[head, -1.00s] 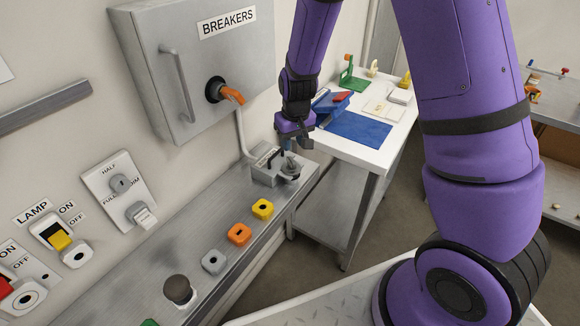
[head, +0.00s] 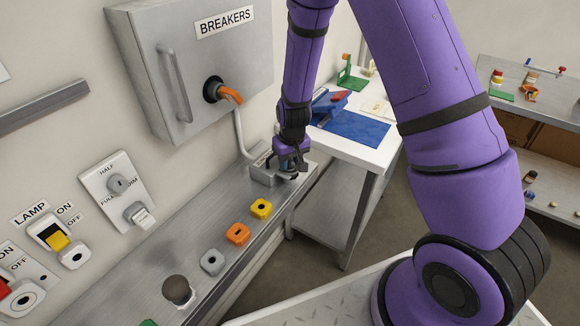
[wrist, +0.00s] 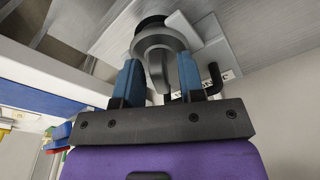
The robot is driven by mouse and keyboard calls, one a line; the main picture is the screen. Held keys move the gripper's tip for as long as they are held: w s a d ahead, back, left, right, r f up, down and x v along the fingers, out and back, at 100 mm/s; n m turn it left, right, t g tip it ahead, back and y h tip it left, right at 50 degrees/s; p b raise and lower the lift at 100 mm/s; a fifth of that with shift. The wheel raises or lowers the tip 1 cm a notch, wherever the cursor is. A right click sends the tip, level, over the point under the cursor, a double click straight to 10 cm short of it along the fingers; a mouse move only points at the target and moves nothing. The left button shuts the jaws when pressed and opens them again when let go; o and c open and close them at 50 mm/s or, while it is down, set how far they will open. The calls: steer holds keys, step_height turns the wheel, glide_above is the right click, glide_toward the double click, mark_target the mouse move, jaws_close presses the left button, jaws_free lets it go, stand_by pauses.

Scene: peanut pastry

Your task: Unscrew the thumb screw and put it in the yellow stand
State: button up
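The thumb screw (wrist: 156,66) shows in the wrist view as a round grey knob with a thin wing pointing toward my gripper. It sits on a grey metal fixture (head: 262,176) at the far end of the bench, mostly hidden by my gripper in the head view. My gripper (head: 290,170) is over it. In the wrist view its blue fingertips (wrist: 160,75) stand on either side of the wing, with a visible gap on each side, so it is open. The yellow stand (head: 261,209) is a small block with a dark hole on top, nearer along the bench.
An orange stand (head: 238,233) and a grey stand (head: 212,262) line up with the yellow one. A dark round knob (head: 178,290) is nearer. The breaker box (head: 190,70) juts from the wall above. A black handle (wrist: 213,78) rises close beside the right fingertip.

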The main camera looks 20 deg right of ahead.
jaws_close()
steer(key=n, duration=0.4)
steer(key=shift+d, duration=0.1)
steer(key=shift+n+y, duration=0.3)
steer(key=shift+n, duration=0.7)
steer(key=n, duration=0.4)
steer(key=shift+n+g, duration=0.3)
steer(key=shift+n, duration=0.7)
